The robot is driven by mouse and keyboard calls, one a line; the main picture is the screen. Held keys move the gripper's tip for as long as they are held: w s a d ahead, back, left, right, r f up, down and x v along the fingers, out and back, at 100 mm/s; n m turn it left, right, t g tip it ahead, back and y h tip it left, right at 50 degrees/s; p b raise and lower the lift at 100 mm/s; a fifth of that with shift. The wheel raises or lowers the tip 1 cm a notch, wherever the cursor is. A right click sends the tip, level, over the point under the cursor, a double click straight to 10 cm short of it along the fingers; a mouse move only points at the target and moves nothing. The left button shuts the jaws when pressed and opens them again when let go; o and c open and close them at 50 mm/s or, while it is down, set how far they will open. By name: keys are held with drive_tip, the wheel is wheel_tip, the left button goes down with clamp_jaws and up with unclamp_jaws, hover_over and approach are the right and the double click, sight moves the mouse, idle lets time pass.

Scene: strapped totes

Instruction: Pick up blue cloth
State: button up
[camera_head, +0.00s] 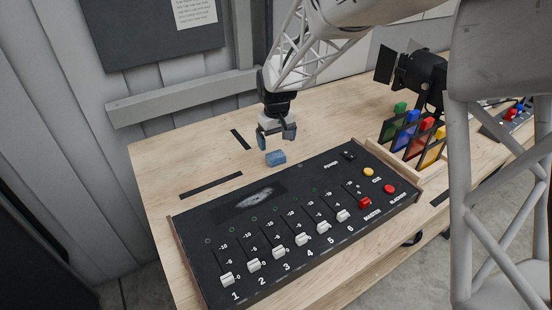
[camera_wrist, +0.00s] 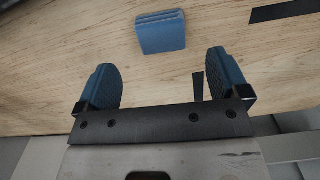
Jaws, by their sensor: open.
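The blue cloth (camera_head: 276,158) is a small folded block on the wooden table, just behind the black control board. In the wrist view the blue cloth (camera_wrist: 161,32) shows its folded layers and lies beyond the fingertips, roughly centred between them. My gripper (camera_head: 276,134) is above the table and a little behind the cloth. Its two blue-padded fingers are spread apart and empty, as the wrist view of my gripper (camera_wrist: 163,72) also shows. The fingers do not touch the cloth.
The control board (camera_head: 290,215) with faders fills the table's front. Coloured filter frames (camera_head: 412,135) stand in a wooden rack at the right, near a black lamp (camera_head: 420,75). A black strip (camera_head: 211,185) lies left of the cloth. A grey wall stands behind.

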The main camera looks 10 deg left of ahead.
sight(276, 155)
drive_tip(key=shift+f, duration=0.85)
drive_tip(key=shift+f, duration=2.6)
drive_tip(key=shift+c, duration=0.2)
drive_tip(key=c, duration=0.9)
